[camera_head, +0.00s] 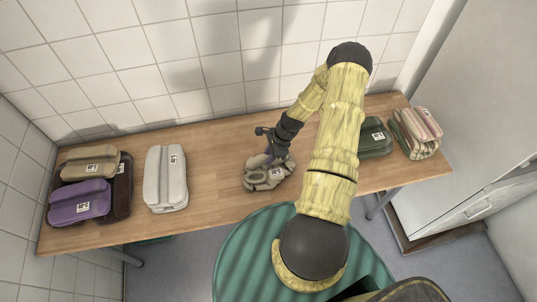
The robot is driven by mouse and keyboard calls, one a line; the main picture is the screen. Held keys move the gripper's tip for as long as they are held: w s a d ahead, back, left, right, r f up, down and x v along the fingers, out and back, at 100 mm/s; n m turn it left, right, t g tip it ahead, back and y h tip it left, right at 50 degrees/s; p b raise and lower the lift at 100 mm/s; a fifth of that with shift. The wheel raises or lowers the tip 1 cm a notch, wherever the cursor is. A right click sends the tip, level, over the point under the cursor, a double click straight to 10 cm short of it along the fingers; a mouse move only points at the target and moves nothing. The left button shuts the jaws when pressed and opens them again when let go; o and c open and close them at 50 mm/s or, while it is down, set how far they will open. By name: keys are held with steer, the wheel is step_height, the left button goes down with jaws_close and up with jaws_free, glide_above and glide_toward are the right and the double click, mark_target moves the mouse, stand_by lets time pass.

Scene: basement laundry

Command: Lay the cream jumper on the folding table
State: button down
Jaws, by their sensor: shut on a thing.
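The cream jumper (262,181), a rumpled beige-grey bundle with a white label, is at the middle of the wooden folding table (215,150). My gripper (272,158) reaches down onto it from above and is shut on its upper part. The fingertips are partly hidden in the cloth. The bundle appears to be at the tabletop, but I cannot tell whether it rests fully on it.
A pale folded item (165,180) lies left of the jumper. A green folded item (375,140) and a striped stack (415,132) are at right. Bare tabletop lies between.

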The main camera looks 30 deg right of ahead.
steer(key=c, duration=1.6)
jaws_free()
steer(key=shift+f, duration=0.15)
steer(key=o, duration=0.4)
steer(key=shift+o, duration=0.2)
steer(key=shift+s, duration=0.1)
steer(key=shift+r, duration=0.25)
steer(key=b+v, duration=0.3)
steer(key=v, duration=0.9)
